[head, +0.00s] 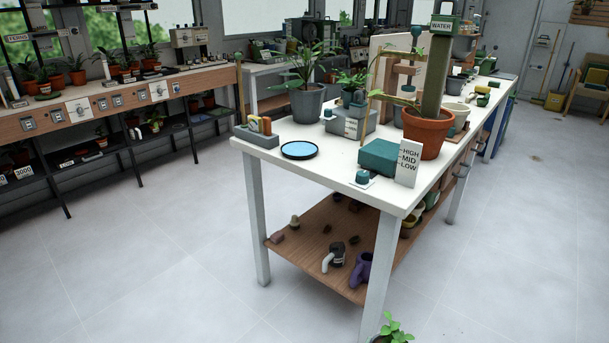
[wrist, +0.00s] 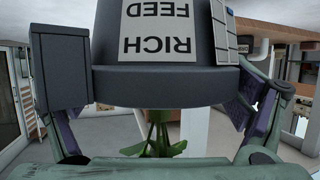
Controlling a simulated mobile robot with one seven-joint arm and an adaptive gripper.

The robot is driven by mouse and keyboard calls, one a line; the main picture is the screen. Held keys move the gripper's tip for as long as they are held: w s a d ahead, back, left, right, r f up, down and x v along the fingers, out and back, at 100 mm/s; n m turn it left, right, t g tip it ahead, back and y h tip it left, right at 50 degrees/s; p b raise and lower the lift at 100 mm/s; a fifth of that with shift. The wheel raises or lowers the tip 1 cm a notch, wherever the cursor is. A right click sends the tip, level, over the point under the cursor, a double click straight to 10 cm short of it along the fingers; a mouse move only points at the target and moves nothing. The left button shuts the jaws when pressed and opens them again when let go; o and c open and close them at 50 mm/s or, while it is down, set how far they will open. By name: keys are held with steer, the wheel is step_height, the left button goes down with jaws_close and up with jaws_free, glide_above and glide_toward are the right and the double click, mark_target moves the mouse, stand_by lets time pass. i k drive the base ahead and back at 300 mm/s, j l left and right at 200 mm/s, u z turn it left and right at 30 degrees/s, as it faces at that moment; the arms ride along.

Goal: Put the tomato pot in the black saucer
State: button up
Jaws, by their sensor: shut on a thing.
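The black saucer (head: 300,150) lies on the near left end of the white table, with a dark rim and a light blue inside; nothing stands in it. My gripper (wrist: 155,70) is shut on a dark grey pot, which I take as the tomato pot (wrist: 160,82). Its white label reads "RICH FEED" upside down in the wrist view, and green leaves show below it. A leafy plant (head: 395,328) at the bottom edge of the head view looks like the same one, low and in front of the table. Its pot is mostly cut off there.
On the white table (head: 270,172), a grey potted plant (head: 308,104) stands behind the saucer and a grey caddy (head: 257,137) left of it. A teal box (head: 380,157), a HIGH-MID-LOW sign (head: 408,165) and a terracotta pot (head: 425,133) stand right. Floor is clear at left.

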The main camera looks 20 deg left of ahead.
mark_target(299, 151)
steer(key=j+u, duration=0.1)
steer(key=j, duration=0.3)
steer(key=i+j, duration=0.1)
steer(key=j, duration=0.3)
steer(key=i+j+u, duration=0.15)
steer(key=j, duration=0.25)
steer(key=j+u, duration=0.1)
steer(key=j, duration=0.3)
steer(key=i+j, duration=0.15)
steer(key=j, duration=0.25)
steer(key=i+j+u, duration=0.15)
steer(key=j, duration=0.25)
steer(key=k, duration=0.05)
